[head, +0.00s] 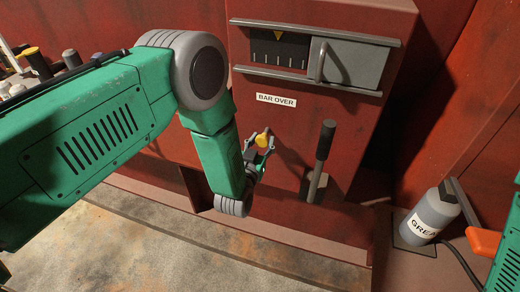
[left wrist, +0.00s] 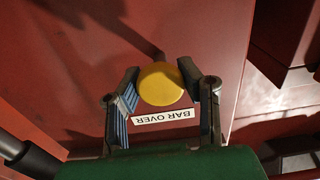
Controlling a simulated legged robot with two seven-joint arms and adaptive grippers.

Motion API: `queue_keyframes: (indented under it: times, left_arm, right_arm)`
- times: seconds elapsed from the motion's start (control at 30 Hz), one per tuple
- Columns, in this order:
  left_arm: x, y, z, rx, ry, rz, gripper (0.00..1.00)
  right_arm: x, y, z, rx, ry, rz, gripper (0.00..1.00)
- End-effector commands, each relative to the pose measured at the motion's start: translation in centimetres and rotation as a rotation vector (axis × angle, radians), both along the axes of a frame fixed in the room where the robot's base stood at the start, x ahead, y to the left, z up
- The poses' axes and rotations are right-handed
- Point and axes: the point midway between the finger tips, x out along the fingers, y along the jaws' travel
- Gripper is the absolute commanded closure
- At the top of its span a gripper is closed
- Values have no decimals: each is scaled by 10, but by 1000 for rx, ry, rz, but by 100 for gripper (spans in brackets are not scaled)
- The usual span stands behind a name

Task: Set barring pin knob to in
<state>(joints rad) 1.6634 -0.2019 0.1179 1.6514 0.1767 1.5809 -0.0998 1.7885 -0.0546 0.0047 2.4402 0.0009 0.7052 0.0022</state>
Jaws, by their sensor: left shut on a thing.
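The barring pin knob (head: 263,141) is a small yellow-orange knob on the red engine housing, below the BAR OVER label (head: 276,99). In the left wrist view the knob (left wrist: 160,84) shows as a round yellow face between the two fingers. My left gripper (head: 259,156) is shut on the knob, reaching it from the left. In the left wrist view the fingers (left wrist: 158,92) stand on either side of it. The pin behind the knob is mostly hidden, so I cannot tell how deep it sits. My right gripper is not in view.
A black-handled lever (head: 325,140) stands just right of the knob. Above is a gauge window (head: 280,50) with a grey sliding cover (head: 353,64). A grey grease canister (head: 431,213) stands at the right. Part of my right arm (head: 508,255) shows at the right edge.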

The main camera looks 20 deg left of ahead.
Motion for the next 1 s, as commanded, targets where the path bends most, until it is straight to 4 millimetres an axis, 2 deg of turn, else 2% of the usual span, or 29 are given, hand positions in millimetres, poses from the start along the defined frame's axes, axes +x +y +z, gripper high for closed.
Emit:
queue_keyframes:
  times: [0.2, 0.23, 0.3, 0.67, 0.77, 1.0]
  left_arm:
    - [2, 0, 1, -1, 1, -1, 100]
    - [2, 0, 1, -1, 1, -1, 62]
    - [2, 0, 1, -1, 0, -1, 43]
    - [-3, 0, 1, -1, 1, -1, 43]
    - [-15, 0, 0, -1, 3, -1, 43]
    - [-64, 2, -1, 0, 6, -2, 43]
  right_arm:
    - [0, 0, 1, 0, 0, 0, 41]
    - [0, 0, 1, 0, 0, 0, 41]
    - [0, 0, 1, 0, 0, 0, 41]
    - [-3, 0, 2, 0, -3, 0, 41]
    - [-3, 0, 2, 0, -3, 0, 41]
    - [-3, 0, 2, 0, -3, 0, 41]
